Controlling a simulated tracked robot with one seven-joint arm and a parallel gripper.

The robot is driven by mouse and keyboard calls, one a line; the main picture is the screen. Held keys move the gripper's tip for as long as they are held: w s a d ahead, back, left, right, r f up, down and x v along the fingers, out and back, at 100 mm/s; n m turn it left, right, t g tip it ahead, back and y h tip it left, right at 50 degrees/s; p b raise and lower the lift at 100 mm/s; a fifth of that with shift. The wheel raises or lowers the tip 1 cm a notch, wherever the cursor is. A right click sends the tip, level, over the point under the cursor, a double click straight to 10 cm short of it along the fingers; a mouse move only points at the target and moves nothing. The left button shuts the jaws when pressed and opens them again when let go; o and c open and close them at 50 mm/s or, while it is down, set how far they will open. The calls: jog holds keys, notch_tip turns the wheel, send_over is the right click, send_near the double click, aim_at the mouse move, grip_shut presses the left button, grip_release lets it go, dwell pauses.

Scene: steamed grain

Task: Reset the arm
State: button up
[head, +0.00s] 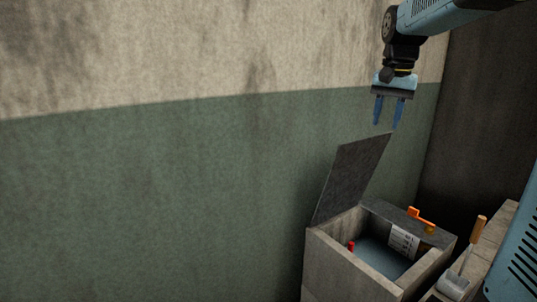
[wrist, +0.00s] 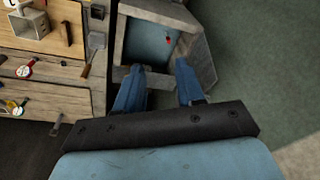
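My gripper (head: 387,111) is up in the air above the open box in the head view, with its two blue fingers pointing down and apart. Nothing is between the fingers. In the wrist view the fingers (wrist: 160,88) are also spread and empty, with the box (wrist: 187,14) below and beyond them. My arm comes in from the upper right in the head view.
The grey box (head: 352,262) has its lid (head: 349,179) raised and a small red item (head: 351,246) inside. An orange-handled part (head: 421,219) is at its back edge. A wooden bench (wrist: 55,75) with several tools stands beside it. A green and beige wall is behind.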

jog(key=s+a+f+n+t, duration=0.2)
jog(key=s+f, duration=0.3)
jog(key=s, duration=0.6)
jog(key=s+a+f+n+t, duration=0.1)
jog(key=s+a+f+n, duration=0.2)
jog(key=s, duration=0.9)
jog(key=shift+a+f+n+t, duration=0.4)
jog(key=shift+f, duration=1.35)
jog(key=shift+s, duration=0.1)
